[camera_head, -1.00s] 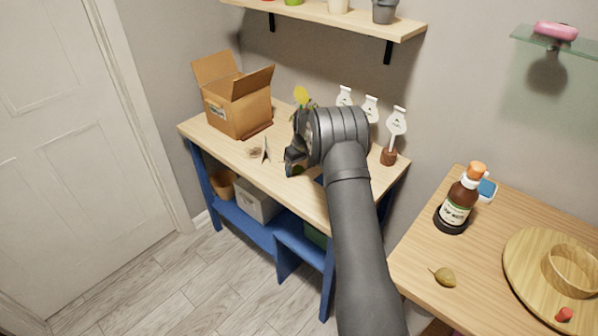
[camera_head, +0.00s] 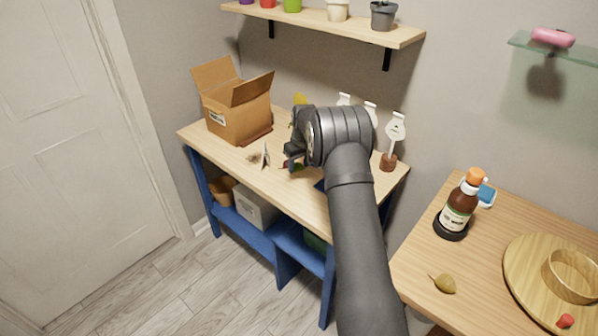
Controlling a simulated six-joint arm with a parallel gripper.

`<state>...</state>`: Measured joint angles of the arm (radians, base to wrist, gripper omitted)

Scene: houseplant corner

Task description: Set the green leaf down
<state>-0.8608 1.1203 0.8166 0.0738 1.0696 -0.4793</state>
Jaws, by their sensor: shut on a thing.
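My gripper (camera_head: 291,156) is low over the blue-legged wooden bench (camera_head: 225,150), near its middle. It is shut on the green leaf (camera_head: 299,168), of which only a small green patch shows beneath the jaws. My wrist hides most of the leaf, and I cannot tell whether it touches the bench top. A small red bit (camera_head: 284,164) shows beside the fingertips.
An open cardboard box (camera_head: 238,112) stands at the bench's left end. A small folded card (camera_head: 265,154) is left of my gripper. White tags (camera_head: 396,127) stand behind. A brown bottle (camera_head: 459,208) and a yellowish leaf (camera_head: 443,284) are on the right table.

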